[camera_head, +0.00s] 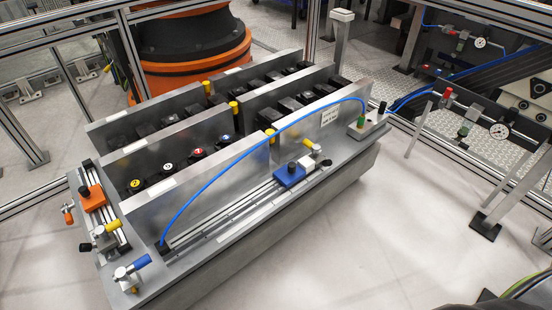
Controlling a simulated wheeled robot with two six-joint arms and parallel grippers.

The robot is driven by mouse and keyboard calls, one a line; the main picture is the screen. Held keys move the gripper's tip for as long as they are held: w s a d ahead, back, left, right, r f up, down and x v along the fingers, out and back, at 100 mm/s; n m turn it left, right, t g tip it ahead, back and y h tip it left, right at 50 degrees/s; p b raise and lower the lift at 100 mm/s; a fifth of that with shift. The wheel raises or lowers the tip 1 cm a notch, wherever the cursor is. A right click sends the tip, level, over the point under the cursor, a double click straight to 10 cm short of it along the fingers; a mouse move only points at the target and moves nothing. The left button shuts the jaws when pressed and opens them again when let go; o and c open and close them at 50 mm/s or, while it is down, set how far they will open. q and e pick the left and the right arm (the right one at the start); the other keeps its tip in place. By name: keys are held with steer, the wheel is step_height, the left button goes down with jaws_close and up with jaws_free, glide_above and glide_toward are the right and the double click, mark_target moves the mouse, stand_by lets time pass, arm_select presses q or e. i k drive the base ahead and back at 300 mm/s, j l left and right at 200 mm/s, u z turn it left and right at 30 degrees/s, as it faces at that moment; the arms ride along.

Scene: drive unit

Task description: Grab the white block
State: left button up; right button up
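A small white block (307,164) sits at the right end of the rail on the front of the grey metal fixture. It is right beside a blue block (289,175) with a black knob, and a yellow-capped part (311,147) stands just behind it. Neither of my grippers shows in the head view, so nothing is seen touching the white block.
Upright metal plates (205,185) stand behind the rail, with black parts between them. A blue hose (225,168) arches over the front plate. Clamps with coloured handles (131,268) line the fixture's left end. The floor (360,245) in front is clear.

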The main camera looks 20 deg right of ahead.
mark_target(306, 164)
steer(key=i+l+u, duration=0.2)
steer(key=l+u, duration=0.2)
steer(key=l, duration=0.7)
steer(key=i+l+u, duration=0.1)
steer(key=l+u, duration=0.3)
steer(key=l, duration=0.75)
